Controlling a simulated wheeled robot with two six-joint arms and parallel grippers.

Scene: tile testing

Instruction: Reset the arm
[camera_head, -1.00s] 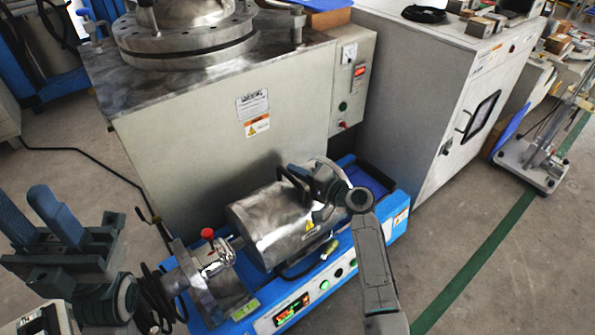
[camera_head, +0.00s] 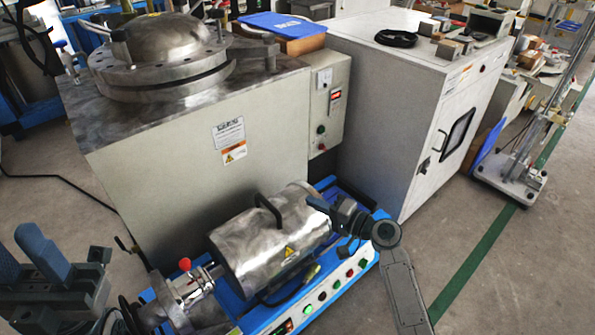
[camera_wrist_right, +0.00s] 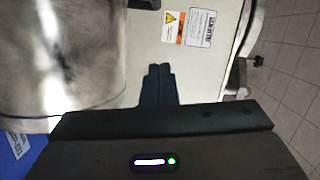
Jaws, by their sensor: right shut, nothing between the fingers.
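My right arm (camera_head: 398,265) comes up from the lower right. Its gripper (camera_head: 318,203) lies across the right end of a shiny metal drum (camera_head: 235,237), right of the drum's black handle (camera_head: 267,212). In the right wrist view its two dark fingers (camera_wrist_right: 157,84) are together with nothing between them; the drum (camera_wrist_right: 60,60) is at the left there. I cannot tell whether the gripper touches the drum. My left gripper (camera_head: 20,250) is at the lower left, open and empty, its blue-grey fingers pointing up; one is partly cut off by the picture edge.
The drum machine's blue base (camera_head: 352,280) has buttons, and a red knob (camera_head: 184,264) is on its left. A large grey cabinet (camera_head: 180,170) stands close behind. A white cabinet (camera_head: 385,120) is at the back right. The floor (camera_head: 500,265) at right is clear, with a green line.

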